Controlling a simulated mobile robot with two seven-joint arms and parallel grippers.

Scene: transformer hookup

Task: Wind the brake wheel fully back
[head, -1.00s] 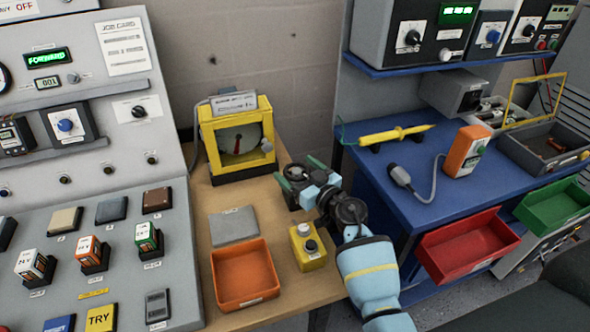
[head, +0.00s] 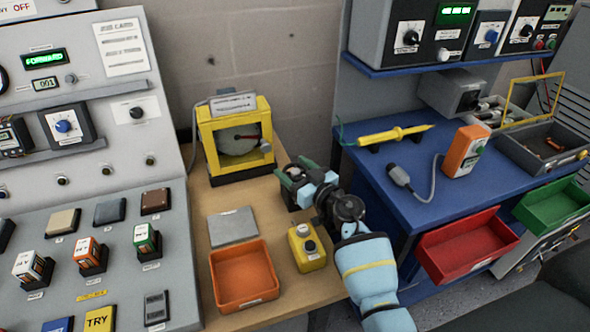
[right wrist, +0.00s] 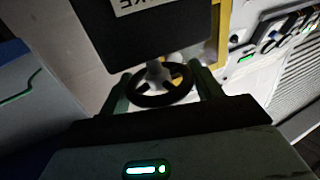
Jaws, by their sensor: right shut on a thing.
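The brake wheel (right wrist: 163,99) is a small black hand wheel with a pale hub, seen in the right wrist view in front of a dark box (right wrist: 140,35) with a white label. My right gripper (right wrist: 162,87) has its two green fingers on opposite sides of the rim and is shut on the wheel. In the head view my right gripper (head: 297,183) is over the wooden bench, and it largely hides the wheel. A yellow-framed unit (head: 207,135) with a pale disc and a red pointer stands behind it. The pointer lies nearly level, towards the right. My left gripper is not in view.
A sloped control panel (head: 130,205) is on the left. A blue bench (head: 425,215) with red and green bins is on the right.

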